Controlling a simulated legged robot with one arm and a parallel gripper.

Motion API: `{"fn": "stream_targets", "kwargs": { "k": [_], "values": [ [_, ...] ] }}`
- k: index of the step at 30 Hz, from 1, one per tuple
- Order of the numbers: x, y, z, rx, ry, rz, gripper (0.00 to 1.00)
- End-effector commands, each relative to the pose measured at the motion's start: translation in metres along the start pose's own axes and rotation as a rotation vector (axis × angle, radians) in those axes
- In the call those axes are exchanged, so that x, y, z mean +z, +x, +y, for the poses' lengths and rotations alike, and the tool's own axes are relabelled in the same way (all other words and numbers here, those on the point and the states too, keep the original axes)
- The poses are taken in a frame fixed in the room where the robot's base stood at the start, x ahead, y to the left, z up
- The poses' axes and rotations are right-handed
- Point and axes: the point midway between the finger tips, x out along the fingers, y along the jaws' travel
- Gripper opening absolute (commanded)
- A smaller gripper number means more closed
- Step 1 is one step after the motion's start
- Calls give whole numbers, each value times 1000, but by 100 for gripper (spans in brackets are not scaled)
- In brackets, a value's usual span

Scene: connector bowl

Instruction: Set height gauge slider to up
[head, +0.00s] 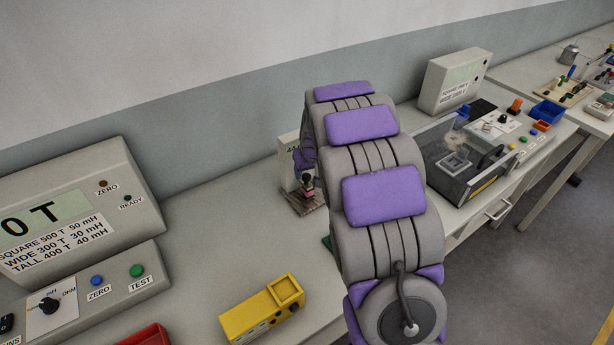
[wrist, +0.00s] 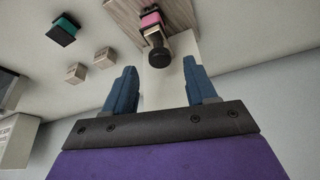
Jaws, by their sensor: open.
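The height gauge (head: 287,172) stands on the bench near the wall, a pale upright plate on a wood-coloured base (head: 304,203), partly hidden behind my arm. In the wrist view, which looks upside down, its base (wrist: 185,12) is at the top. A pink block (wrist: 150,20) and a round black knob (wrist: 158,58) show in front of the pale plate (wrist: 180,82); I take the knob to be on the slider. My gripper (wrist: 161,72) is open, with blue fingers on both sides of the knob in the picture. No contact is visible. The slider's height setting is unclear.
A yellow box (head: 262,312) and part of a red bin (head: 147,336) lie toward the front. A grey console (head: 75,220) stands left. Two small blocks and a teal-black piece (wrist: 63,28) show in the wrist view.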

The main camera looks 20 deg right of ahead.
Motion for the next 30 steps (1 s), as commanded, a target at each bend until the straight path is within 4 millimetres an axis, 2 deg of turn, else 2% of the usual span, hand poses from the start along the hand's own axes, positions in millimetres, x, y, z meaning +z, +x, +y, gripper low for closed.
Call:
{"fn": "stream_targets", "kwargs": {
  "k": [1, 6, 17, 30],
  "values": [
    [1, 9, 0, 0, 0, -1, 56],
    [-1, 23, 0, 1, 0, 4, 56],
    [-2, 27, 0, 1, -1, 4, 56],
    [-1, 27, 0, 1, 0, 4, 16]
  ]
}}
